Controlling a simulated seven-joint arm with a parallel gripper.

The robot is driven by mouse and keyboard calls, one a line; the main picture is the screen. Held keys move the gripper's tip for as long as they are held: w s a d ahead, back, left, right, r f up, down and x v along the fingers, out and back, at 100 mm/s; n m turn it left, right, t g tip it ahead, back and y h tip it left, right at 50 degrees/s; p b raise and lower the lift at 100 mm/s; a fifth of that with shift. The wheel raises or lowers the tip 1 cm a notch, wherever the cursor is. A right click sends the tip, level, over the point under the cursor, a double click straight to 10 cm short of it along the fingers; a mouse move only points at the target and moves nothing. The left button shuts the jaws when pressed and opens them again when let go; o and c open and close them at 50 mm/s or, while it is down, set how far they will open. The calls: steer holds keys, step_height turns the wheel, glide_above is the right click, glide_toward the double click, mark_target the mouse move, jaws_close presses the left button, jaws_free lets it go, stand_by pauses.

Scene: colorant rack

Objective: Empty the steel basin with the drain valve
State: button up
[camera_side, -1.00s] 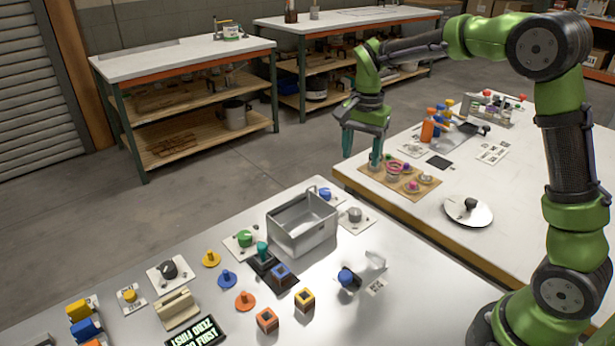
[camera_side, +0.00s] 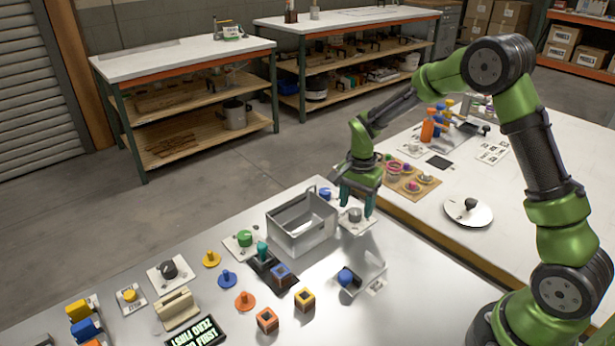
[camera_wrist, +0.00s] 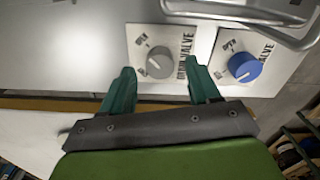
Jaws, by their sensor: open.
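The steel basin (camera_side: 302,228) stands on the near table in the side view, and its rim (camera_wrist: 262,10) shows at the top right of the wrist view. A grey knob (camera_wrist: 158,62) sits on a white plate (camera_wrist: 185,34) whose lettering ends in "VALVE". In the side view this grey knob (camera_side: 354,215) is at the basin's right. My gripper (camera_side: 357,204) is open and empty, close above that plate. In the wrist view my gripper's fingers (camera_wrist: 160,82) stand apart, with the grey knob between and just beyond their tips.
A blue knob (camera_wrist: 245,67) on another lettered plate sits right beside the grey one. Other knobs, pegs and blocks are on the table, including a green knob (camera_side: 244,238) and a blue knob in a clear holder (camera_side: 346,277). A wooden board (camera_side: 403,183) lies on the other table.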

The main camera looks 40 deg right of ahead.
steer(key=shift+f, duration=0.8)
steer(key=c, duration=1)
steer(key=shift+c, duration=0.2)
